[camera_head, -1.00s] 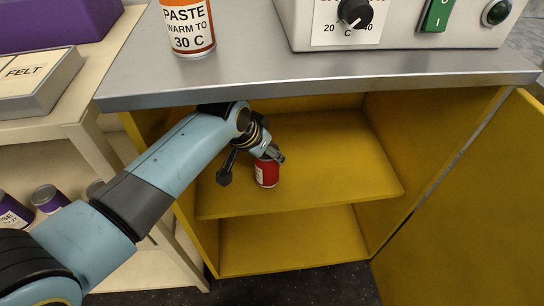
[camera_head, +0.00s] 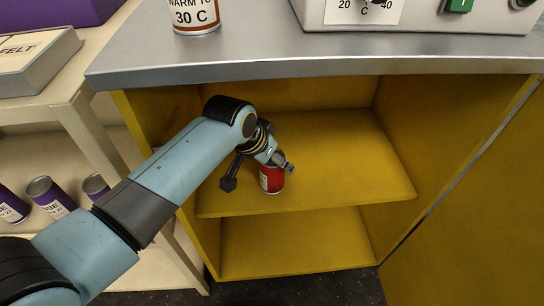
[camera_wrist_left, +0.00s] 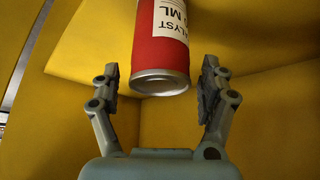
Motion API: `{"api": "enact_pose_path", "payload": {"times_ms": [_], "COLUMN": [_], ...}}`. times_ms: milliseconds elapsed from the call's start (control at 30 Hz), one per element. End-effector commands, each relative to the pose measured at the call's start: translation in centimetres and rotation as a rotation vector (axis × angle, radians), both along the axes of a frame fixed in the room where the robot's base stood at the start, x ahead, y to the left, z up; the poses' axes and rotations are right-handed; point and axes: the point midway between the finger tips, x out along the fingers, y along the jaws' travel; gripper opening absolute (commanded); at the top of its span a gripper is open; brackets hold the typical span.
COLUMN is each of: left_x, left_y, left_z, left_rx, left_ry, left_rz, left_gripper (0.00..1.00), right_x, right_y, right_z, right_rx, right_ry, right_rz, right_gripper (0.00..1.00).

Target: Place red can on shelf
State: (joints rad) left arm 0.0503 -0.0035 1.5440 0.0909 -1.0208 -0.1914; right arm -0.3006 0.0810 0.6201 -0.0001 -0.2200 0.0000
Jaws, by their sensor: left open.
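The red can (camera_head: 271,181), with a white label, stands upright on the upper yellow shelf (camera_head: 350,180) inside the cabinet. My left gripper (camera_head: 282,163) is at the can's top end and partly covers it in the head view. In the left wrist view, the can (camera_wrist_left: 160,45) shows its silver rim between the two fingers of the left gripper (camera_wrist_left: 160,72). The fingers are open, with a gap on each side of the can. My right gripper is in neither view.
The grey worktop (camera_head: 280,62) overhangs the shelf, and a lower yellow shelf (camera_head: 295,240) lies beneath. The open cabinet door (camera_head: 480,230) is at the right. Purple cans (camera_head: 52,197) stand on a cream rack at the left. The upper shelf's right part is clear.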

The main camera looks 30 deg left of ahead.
Motion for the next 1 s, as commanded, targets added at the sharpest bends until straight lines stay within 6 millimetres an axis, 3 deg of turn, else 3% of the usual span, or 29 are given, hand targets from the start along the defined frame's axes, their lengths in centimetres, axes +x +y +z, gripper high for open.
{"api": "enact_pose_path", "payload": {"times_ms": [233, 433, 700, 1000], "left_x": [-0.4, -2.4, -9.7, -13.9], "left_y": [0.1, 0.4, 1.6, 2.3], "left_z": [1.1, 5.2, 4.6, 4.6], "left_rx": [0.001, 0.001, 0.002, 0.000], "left_ry": [-0.001, -0.004, 0.003, 0.000], "left_rz": [0.000, 0.000, 0.000, -0.001], "left_gripper": [0.78, 0.78, 0.78, 0.78], "right_x": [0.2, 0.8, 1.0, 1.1], "right_y": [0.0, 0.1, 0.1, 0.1], "right_z": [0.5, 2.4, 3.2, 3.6], "right_rx": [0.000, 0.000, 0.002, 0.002], "right_ry": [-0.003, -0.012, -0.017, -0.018], "right_rz": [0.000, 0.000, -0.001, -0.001], "right_gripper": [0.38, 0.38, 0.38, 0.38]}}
